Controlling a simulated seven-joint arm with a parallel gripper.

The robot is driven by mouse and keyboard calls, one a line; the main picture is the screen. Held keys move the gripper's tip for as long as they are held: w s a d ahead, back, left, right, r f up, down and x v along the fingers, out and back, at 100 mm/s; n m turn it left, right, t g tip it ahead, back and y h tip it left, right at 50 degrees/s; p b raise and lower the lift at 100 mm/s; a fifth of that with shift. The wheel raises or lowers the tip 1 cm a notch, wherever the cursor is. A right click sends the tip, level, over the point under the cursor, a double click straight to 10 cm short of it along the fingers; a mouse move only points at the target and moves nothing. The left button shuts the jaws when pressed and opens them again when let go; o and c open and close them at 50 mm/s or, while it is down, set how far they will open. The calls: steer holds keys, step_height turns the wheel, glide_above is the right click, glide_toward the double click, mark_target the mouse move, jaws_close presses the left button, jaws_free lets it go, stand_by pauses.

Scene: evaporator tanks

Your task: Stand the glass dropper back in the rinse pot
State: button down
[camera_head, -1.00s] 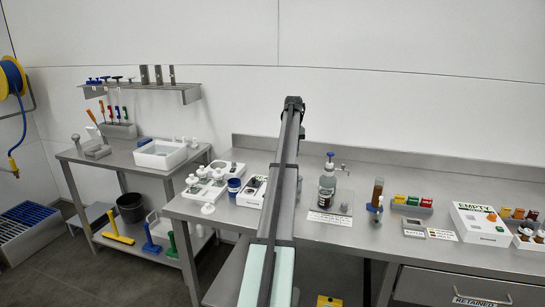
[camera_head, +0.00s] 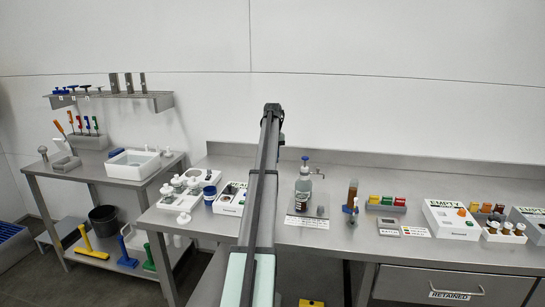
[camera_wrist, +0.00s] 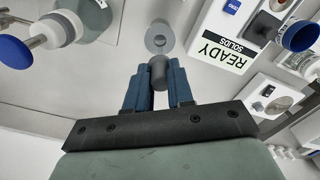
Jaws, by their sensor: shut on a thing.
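My gripper (camera_wrist: 158,82) shows in the wrist view with its two blue fingers closed on a dark grey cylinder (camera_wrist: 158,68). This cylinder looks like the bulb end of the glass dropper; its glass part cannot be made out. Just beyond the fingertips is a light grey round piece (camera_wrist: 159,32) with a darker centre. It may be the rinse pot seen from above, but I cannot tell surely, nor whether the held piece touches it. In the head view my arm hides the gripper and this spot.
A blue-topped bottle (camera_head: 304,184) stands on the bench right of my arm. The white READY SOLIDS box (camera_wrist: 228,42) and a blue-banded jar (camera_head: 210,196) are on its left side. A tube holder (camera_head: 352,196) and the EMPTY box (camera_head: 450,222) stand farther right.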

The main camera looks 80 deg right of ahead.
steer(key=shift+f, duration=4.35)
steer(key=c, duration=0.9)
jaws_free()
steer(key=shift+r, duration=0.1)
step_height(320, 180, up, 14)
steer(key=shift+f, duration=0.15)
